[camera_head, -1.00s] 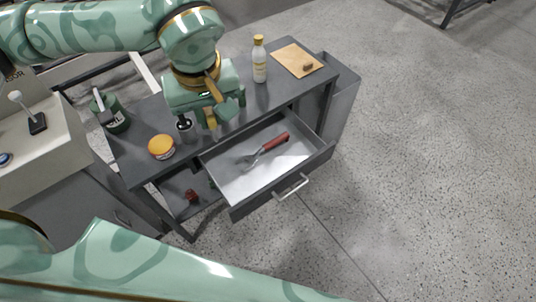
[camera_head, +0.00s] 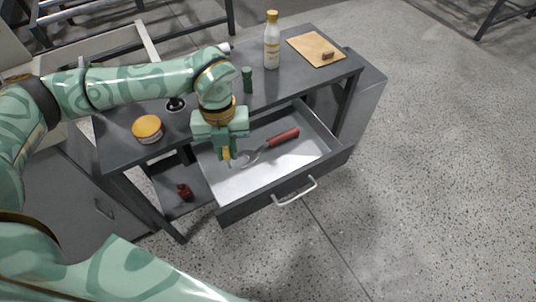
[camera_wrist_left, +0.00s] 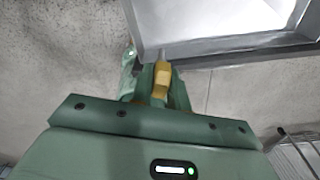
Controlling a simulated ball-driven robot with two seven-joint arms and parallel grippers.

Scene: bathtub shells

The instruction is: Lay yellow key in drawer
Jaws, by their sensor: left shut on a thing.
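My left gripper (camera_head: 228,158) points down over the left end of the open drawer (camera_head: 296,172). It is shut on the yellow key (camera_head: 226,154), which hangs below the fingers. In the left wrist view the yellow key (camera_wrist_left: 161,80) shows between the fingers, with the pale drawer (camera_wrist_left: 215,20) beyond it. Whether the key touches the drawer floor I cannot tell. A red-handled tool (camera_head: 283,138) with grey metal jaws lies in the drawer, right of the gripper. My right gripper is not in view.
On the dark table stand an orange-lidded jar (camera_head: 147,128), a green cylinder (camera_head: 247,80), a white bottle (camera_head: 272,46) and a wooden board (camera_head: 309,47) holding a small brown object. A red item (camera_head: 184,190) sits on the lower shelf. The drawer's right part is free.

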